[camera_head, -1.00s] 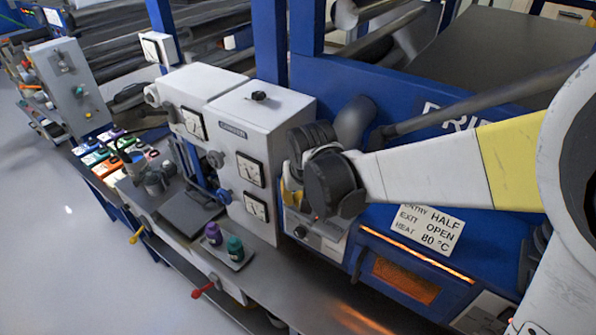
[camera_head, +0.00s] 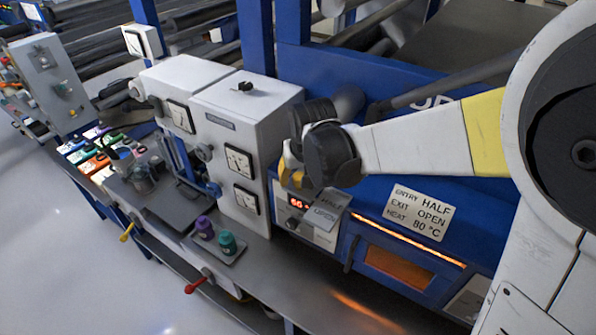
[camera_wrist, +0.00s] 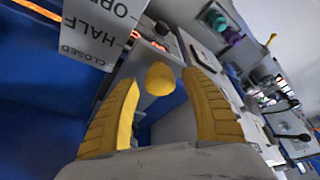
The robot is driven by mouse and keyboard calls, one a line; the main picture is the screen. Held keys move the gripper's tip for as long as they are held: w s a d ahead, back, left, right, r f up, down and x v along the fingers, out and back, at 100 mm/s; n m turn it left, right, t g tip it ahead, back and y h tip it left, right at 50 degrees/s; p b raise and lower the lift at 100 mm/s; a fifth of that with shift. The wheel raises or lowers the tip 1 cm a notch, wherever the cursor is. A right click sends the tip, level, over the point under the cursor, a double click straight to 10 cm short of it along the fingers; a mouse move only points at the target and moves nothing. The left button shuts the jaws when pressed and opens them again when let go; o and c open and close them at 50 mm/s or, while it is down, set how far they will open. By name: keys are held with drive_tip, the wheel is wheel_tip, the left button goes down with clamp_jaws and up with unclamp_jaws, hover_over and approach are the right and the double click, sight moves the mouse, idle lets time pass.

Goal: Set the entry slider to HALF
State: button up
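My gripper (camera_head: 297,180) hangs over the control panel at the left end of the blue dryer. In the wrist view its two yellow fingers (camera_wrist: 163,85) are spread apart. A yellow knob (camera_wrist: 160,78), apparently the entry slider's, shows between the fingertips with gaps on both sides. The slider's label plate (camera_wrist: 92,30) reads OPEN, HALF and CLOSED, upside down there. The knob looks nearer the CLOSED end, but I cannot tell its exact mark. In the head view the label plate (camera_head: 325,213) shows HALF and OPEN; my gripper hides the knob.
A sign (camera_head: 418,213) reads ENTRY HALF, EXIT OPEN, HEAT 80 °C. A red display (camera_head: 298,203) sits on the panel. The white gauge cabinet (camera_head: 243,130) stands close left of my gripper. A tray (camera_head: 210,248) with purple and green bottles lies in front.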

drive_tip(key=v, duration=1.2)
drive_tip(key=s+d+f+m+t, duration=0.1)
drive_tip(key=s+d+f+t, duration=0.2)
drive_tip(key=s+d, duration=1.1)
wheel_tip(320, 180, down, 27)
drive_tip(key=s+a+b, duration=0.1)
drive_tip(key=s+b, duration=0.1)
drive_tip(key=b, duration=2.5)
drive_tip(key=shift+s+a+h, duration=0.3)
drive_tip(key=shift+r, duration=0.1)
